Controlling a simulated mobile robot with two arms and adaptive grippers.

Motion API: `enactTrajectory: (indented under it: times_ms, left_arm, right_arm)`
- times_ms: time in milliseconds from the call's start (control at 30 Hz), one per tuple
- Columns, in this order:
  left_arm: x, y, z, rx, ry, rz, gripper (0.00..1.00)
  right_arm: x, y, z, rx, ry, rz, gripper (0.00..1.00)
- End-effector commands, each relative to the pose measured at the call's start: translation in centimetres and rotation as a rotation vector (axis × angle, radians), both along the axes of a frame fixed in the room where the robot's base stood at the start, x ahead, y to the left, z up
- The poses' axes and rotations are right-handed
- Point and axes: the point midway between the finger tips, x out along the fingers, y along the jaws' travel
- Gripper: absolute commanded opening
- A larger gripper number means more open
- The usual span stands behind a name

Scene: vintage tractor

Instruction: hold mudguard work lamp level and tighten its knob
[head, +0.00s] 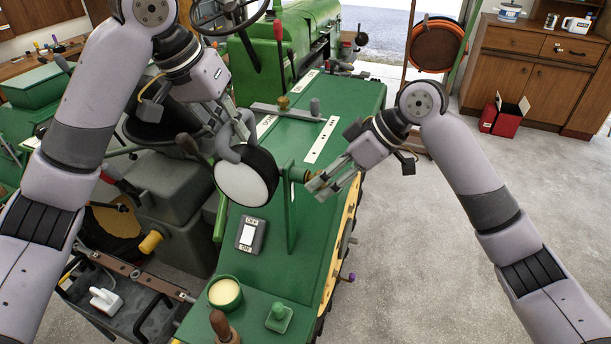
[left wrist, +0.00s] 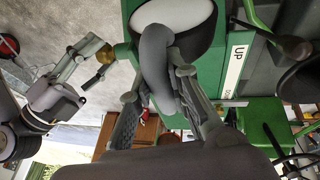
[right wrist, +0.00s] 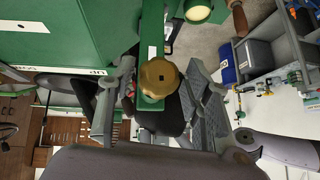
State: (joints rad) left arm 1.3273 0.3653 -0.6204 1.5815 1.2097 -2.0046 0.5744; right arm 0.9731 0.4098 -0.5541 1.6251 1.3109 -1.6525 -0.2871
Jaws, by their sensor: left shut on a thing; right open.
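The work lamp (head: 245,182) has a black round housing and a white face, and sits beside a green upright bracket (head: 290,215) on the green mudguard (head: 315,225). My left gripper (left wrist: 158,85) is shut on the lamp's curved grey handle (left wrist: 155,45). The lamp's white face shows in part in the left wrist view (left wrist: 178,14). I cannot tell whether the lamp is exactly level. The brass knob (right wrist: 159,78) is at the bracket's right side, partly hidden in the head view (head: 298,175). My right gripper (head: 316,186) is open, with its fingers either side of the knob in the right wrist view.
An OFF/ON switch (head: 250,235), a green cup (head: 225,292) with pale contents and a wooden-handled tool (head: 222,327) are in front of the lamp. A small green block (head: 278,317) is nearby. The tractor's steering wheel (head: 228,14) is behind. Open floor lies right.

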Motion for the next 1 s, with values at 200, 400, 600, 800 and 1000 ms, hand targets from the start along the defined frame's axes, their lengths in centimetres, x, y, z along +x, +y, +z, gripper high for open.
enactTrajectory:
  times_ms: [200, 400, 600, 800, 1000]
  left_arm:
    - [0.0, 0.0, -0.1, 0.001, 0.001, -0.002, 0.00]
    - [0.0, 0.0, -0.1, 0.001, 0.001, -0.002, 0.00]
    - [0.0, 0.0, -0.1, 0.002, 0.002, -0.002, 0.00]
    - [0.0, 0.0, -0.1, 0.002, 0.002, -0.002, 0.00]
    - [0.0, 0.0, -0.1, 0.002, 0.002, -0.002, 0.00]
  right_arm:
    - [-0.6, 0.0, 0.1, -0.109, -0.264, 0.003, 0.45]
    - [-0.8, 0.1, 0.0, -0.214, -0.514, 0.004, 0.45]
    - [-1.1, 0.2, -0.2, -0.300, -0.725, 0.005, 0.45]
    - [-1.2, 0.3, -0.4, -0.373, -0.901, 0.005, 0.45]
    - [-1.3, 0.4, -0.5, -0.425, -1.028, 0.003, 0.45]
